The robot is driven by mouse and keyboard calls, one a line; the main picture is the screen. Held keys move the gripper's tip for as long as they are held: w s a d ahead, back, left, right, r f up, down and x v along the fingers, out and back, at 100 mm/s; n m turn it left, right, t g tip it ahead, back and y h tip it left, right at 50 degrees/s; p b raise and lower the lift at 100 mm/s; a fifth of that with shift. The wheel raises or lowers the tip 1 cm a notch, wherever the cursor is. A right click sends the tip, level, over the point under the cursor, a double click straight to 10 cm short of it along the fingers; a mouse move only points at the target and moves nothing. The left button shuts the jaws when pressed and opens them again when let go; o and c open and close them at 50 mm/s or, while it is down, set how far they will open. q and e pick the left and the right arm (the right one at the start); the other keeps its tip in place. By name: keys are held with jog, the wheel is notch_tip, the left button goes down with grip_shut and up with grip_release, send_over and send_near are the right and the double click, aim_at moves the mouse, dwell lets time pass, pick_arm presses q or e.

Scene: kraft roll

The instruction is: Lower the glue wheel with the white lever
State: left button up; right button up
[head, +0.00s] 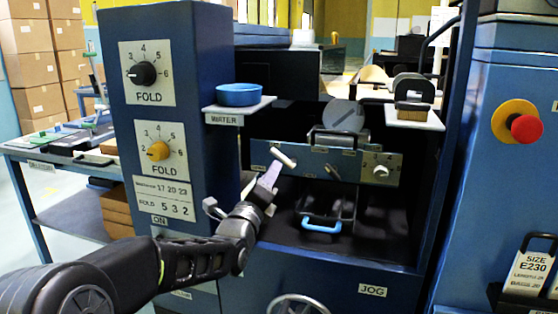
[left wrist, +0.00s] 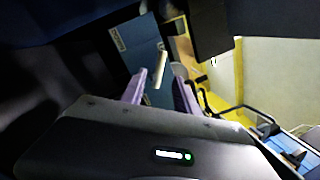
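The white lever (head: 283,157) sticks out at the left end of the blue panel (head: 315,160) in the head view, tilted down to the right. A grey round disc (head: 343,116), which looks like the glue wheel, stands above that panel. My left gripper (head: 268,177) is just below and left of the lever. In the left wrist view the pale lever (left wrist: 160,70) shows between the two spread fingertips of the left gripper (left wrist: 158,90). The fingers are apart, and I see no contact with the lever. My right gripper is not in view.
A blue water bowl (head: 238,94) sits on a small shelf above my left gripper. The dial column (head: 150,60) stands to the left. A blue handle (head: 322,226) lies below the panel. A red stop button (head: 525,128) is at the far right.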

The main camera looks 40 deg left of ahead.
aim_at(280, 158)
pick_arm(q)
jog(key=x, duration=0.7)
jog(key=shift+w+b, duration=0.15)
jog(key=shift+b, duration=0.15)
jog(key=shift+c, duration=0.6)
grip_shut()
dwell(0.5)
